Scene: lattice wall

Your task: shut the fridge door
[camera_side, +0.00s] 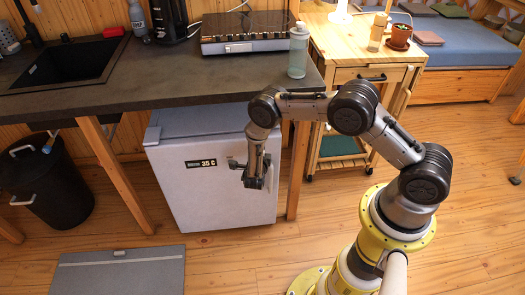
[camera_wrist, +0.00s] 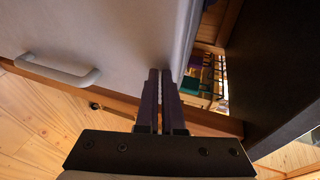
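The small pale-grey fridge (camera_side: 200,195) stands under the dark counter, its front face toward the room with a black "35 G" label. My gripper (camera_side: 256,180) is in front of the upper right part of that face. In the wrist view the pale door (camera_wrist: 110,35) fills the upper left, with its bar handle (camera_wrist: 60,72) to the left of my gripper (camera_wrist: 160,75). The two dark fingers are close together with nothing seen between them, and apart from the handle. Whether the fingertips touch the door, and how far the door stands open, I cannot tell.
The counter (camera_side: 150,75) overhangs the fridge, with wooden legs on either side. A black bin (camera_side: 45,190) stands at left. A grey panel (camera_side: 120,275) lies on the floor in front. A wooden cart (camera_side: 340,150) stands at right. Open floor lies before the fridge.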

